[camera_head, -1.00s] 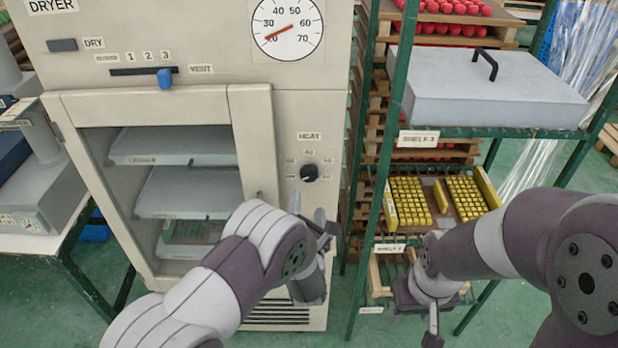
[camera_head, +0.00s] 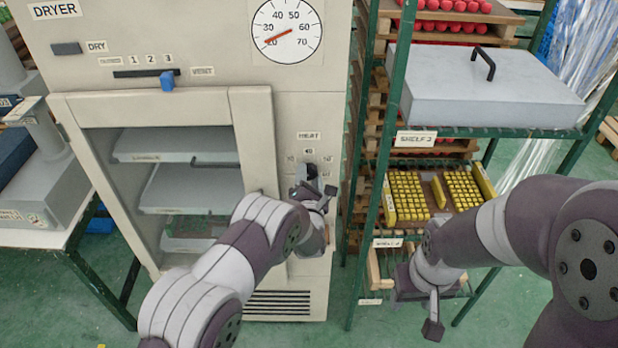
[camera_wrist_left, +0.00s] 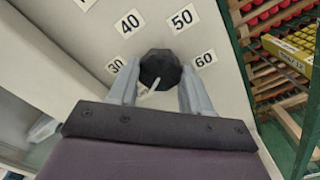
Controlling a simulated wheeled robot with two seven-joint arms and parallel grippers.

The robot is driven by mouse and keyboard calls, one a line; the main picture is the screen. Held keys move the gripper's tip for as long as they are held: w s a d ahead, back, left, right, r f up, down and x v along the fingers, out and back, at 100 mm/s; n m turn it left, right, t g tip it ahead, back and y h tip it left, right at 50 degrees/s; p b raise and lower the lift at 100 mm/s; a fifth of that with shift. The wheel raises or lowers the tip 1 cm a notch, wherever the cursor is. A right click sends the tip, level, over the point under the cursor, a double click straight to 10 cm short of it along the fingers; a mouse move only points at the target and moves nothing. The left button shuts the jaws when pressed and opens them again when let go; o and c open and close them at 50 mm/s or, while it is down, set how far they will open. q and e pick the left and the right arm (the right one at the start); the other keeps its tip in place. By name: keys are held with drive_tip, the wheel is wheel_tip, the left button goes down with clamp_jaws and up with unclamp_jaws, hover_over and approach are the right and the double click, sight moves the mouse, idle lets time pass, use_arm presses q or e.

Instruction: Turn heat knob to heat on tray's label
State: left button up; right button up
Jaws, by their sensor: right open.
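The black heat knob (camera_wrist_left: 159,68) is on the dryer front, below the HEAT label (camera_head: 308,135). Labels 30, 40, 50 and 60 ring it in the left wrist view. A pale mark shows at its lower edge; I cannot tell its exact setting. My left gripper (camera_wrist_left: 157,90) is open, with one finger on each side of the knob; contact is unclear. In the head view, the left gripper (camera_head: 315,190) partly covers the knob. My right gripper (camera_head: 420,300) is open and empty near the lower shelves. Grey trays (camera_head: 185,190) lie inside the dryer; their labels are too small to read.
The dryer's dial (camera_head: 287,30) has a red needle near its low end. A blue slider (camera_head: 167,81) sits near 3. The green shelf rack (camera_head: 384,150) stands close on the right, holding a grey lidded box (camera_head: 490,90) and yellow blocks (camera_head: 410,198).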

use_arm(q)
drive_tip(key=shift+f+m+b, duration=0.2)
drive_tip(key=shift+m+b, duration=0.3)
drive_tip(key=shift+b, duration=0.35)
drive_tip(key=m+b, duration=0.4)
drive_tip(key=b, duration=0.1)
drive_tip(key=m+b, duration=0.4)
drive_tip(key=shift+f+m+b, duration=0.2)
drive_tip(key=shift+m+b, duration=0.1)
drive_tip(key=shift+b, duration=0.1)
drive_tip(key=m+b, duration=0.2)
drive_tip(key=m, duration=0.1)
drive_tip(key=shift+m+b, duration=0.3)
drive_tip(key=m+b, duration=0.1)
drive_tip(key=m, duration=0.1)
drive_tip(key=shift+r+m, duration=0.1)
drive_tip(key=shift+m, duration=0.3)
drive_tip(key=m+b, duration=0.1)
drive_tip(key=m, duration=0.3)
drive_tip(key=shift+m+b, duration=0.3)
drive_tip(key=m, duration=0.4)
drive_tip(key=m+p, duration=0.1)
drive_tip(key=m, duration=0.4)
drive_tip(key=shift+r+m, duration=0.15)
drive_tip(key=shift+m, duration=0.25)
drive_tip(key=m+p, duration=0.1)
drive_tip(key=m, duration=0.4)
drive_tip(key=shift+a, duration=0.1)
drive_tip(key=shift+m, duration=0.3)
